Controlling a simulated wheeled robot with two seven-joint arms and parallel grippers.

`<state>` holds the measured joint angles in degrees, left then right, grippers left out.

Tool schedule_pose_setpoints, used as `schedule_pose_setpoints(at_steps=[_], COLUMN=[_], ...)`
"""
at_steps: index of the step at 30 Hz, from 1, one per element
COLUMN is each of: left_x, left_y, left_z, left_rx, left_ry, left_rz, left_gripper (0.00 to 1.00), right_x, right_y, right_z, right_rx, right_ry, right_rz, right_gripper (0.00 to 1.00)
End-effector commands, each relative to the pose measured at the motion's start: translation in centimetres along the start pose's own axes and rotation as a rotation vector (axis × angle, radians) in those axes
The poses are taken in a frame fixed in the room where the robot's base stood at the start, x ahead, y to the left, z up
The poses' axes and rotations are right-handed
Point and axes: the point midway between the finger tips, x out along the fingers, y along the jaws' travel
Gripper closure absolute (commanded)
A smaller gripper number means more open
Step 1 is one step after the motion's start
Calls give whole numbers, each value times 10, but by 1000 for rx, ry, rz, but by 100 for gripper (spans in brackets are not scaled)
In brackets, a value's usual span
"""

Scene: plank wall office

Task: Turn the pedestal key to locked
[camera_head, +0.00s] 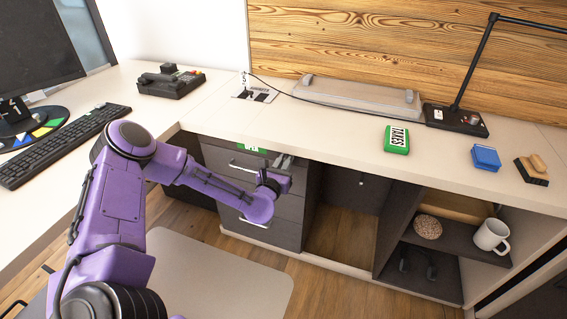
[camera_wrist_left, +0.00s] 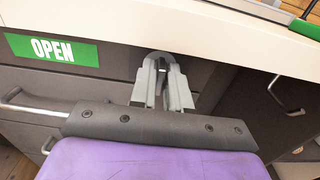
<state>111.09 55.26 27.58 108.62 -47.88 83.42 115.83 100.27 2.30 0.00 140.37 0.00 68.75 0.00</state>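The dark drawer pedestal (camera_head: 222,157) stands under the desk and carries a green label (camera_head: 251,147). In the left wrist view this label (camera_wrist_left: 52,49) reads OPEN. My left gripper (camera_head: 285,163) is at the pedestal's upper right front corner, just under the desktop edge. In the wrist view its two grey fingers (camera_wrist_left: 163,75) point at the pedestal front with a narrow gap between them. A rounded grey metal part (camera_wrist_left: 160,56) shows at their tips. The key is not clearly visible; the fingers cover that spot. My right gripper is out of view.
The desktop edge (camera_wrist_left: 200,50) overhangs close above the gripper. A drawer handle (camera_wrist_left: 30,105) sticks out at the left. An open bay is right of the pedestal, then a shelf with a white mug (camera_head: 491,236). A green box (camera_head: 397,139) lies on the desk.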

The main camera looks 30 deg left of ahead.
Motion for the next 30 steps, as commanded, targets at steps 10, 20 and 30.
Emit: schedule_pose_setpoints(at_steps=[10, 20, 30], left_x=[0, 0, 0], left_y=[0, -1, -2], left_z=[0, 0, 0], left_rx=[12, 168, 479], left_ry=[0, 0, -1], left_rz=[0, 0, -1], left_gripper=[100, 100, 100], right_x=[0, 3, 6], right_y=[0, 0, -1], right_z=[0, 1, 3], right_rx=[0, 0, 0], right_ry=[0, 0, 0], right_rz=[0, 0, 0], right_gripper=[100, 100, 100])
